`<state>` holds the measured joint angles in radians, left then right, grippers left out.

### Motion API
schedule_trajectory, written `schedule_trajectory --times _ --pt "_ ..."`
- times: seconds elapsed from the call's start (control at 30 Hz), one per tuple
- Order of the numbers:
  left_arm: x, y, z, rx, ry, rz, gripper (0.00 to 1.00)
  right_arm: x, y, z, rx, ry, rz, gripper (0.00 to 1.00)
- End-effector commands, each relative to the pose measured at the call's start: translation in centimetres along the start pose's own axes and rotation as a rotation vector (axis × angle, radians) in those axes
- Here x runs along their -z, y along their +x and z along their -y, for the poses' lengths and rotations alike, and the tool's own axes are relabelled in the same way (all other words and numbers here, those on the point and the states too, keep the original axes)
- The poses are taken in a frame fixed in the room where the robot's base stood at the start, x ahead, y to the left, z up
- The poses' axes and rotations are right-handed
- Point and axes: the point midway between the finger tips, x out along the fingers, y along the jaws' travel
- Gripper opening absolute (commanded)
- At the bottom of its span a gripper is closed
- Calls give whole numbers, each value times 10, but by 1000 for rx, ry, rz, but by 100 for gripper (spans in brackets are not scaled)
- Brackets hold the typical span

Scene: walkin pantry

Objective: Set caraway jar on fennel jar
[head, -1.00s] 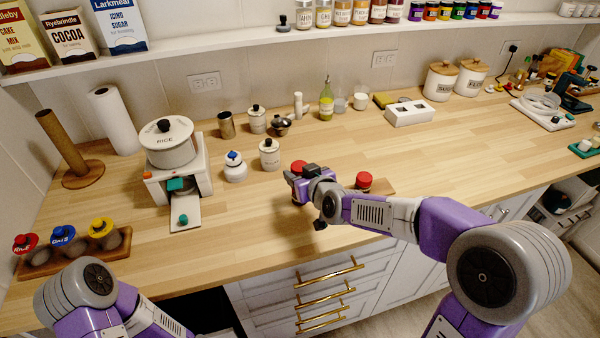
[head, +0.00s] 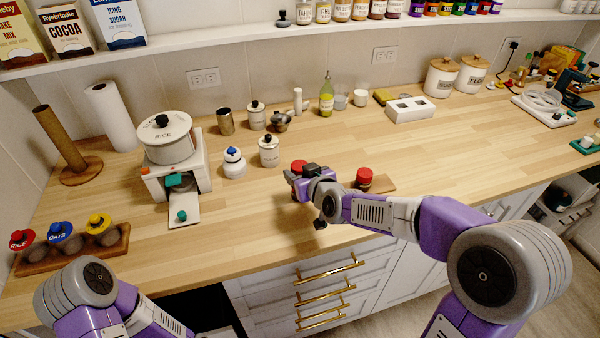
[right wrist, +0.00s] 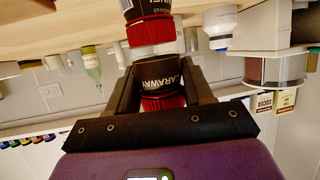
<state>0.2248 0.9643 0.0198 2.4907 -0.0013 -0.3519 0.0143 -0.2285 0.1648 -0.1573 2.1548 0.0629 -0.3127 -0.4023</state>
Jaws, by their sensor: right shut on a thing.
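The caraway jar (right wrist: 158,76) has a dark label and a red lid, and is between the fingers of my right gripper (right wrist: 160,88), which is shut on it. The right wrist picture is upside down. The fennel jar (right wrist: 152,30), red-lidded with a dark label partly cut off, is directly beneath the caraway jar. My left gripper is out of view.
A white-blue bottle (head: 234,164) and a white jar (head: 269,152) stand behind to the left. The counter (head: 440,140) is clear toward the right.

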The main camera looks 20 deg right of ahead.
Motion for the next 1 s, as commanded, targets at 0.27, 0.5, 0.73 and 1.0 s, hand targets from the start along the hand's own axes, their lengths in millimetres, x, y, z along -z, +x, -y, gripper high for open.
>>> schedule_trajectory --times 0.27,0.5,0.73,1.0 --pt "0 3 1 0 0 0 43 -3 1 0 0 0 -1 22" --pt "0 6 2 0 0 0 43 -6 3 0 0 0 -1 22" --pt "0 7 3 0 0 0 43 -7 3 0 0 0 0 68" --pt "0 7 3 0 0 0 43 -7 3 0 0 0 0 80"
